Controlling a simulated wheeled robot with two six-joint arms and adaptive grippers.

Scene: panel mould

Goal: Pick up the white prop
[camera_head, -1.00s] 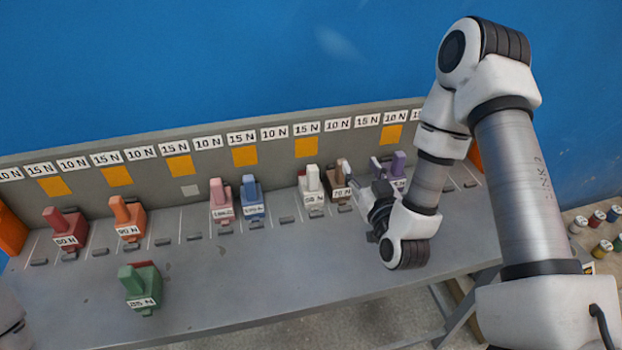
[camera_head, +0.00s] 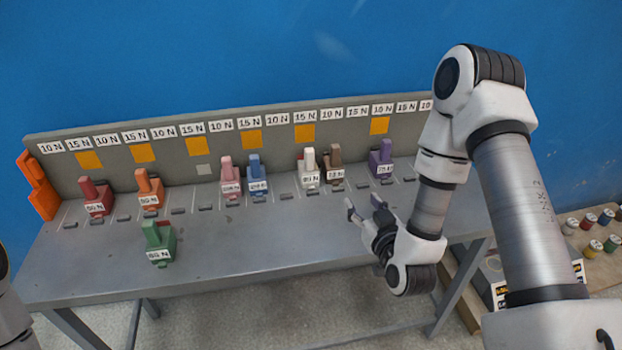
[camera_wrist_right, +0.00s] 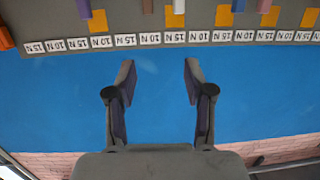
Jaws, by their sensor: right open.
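The white prop (camera_head: 309,168) stands upright on the grey bench, with a labelled block at its base. The brown prop (camera_head: 334,166) is close at its right. A pale prop that looks like the white one shows at the top edge of the right wrist view (camera_wrist_right: 178,6). My right gripper (camera_head: 364,204) is open and empty, to the right and in front of the white prop, apart from it. Its two spread fingers (camera_wrist_right: 159,82) show in the wrist view with nothing between them. Only a piece of my left arm shows at the left edge; its gripper is out of view.
The purple prop (camera_head: 381,160) stands behind my right gripper. The blue prop (camera_head: 256,174) and pink prop (camera_head: 230,176) are left of the white one. The green prop (camera_head: 159,243) stands nearer the front. A labelled backboard (camera_head: 100,178) rises behind.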

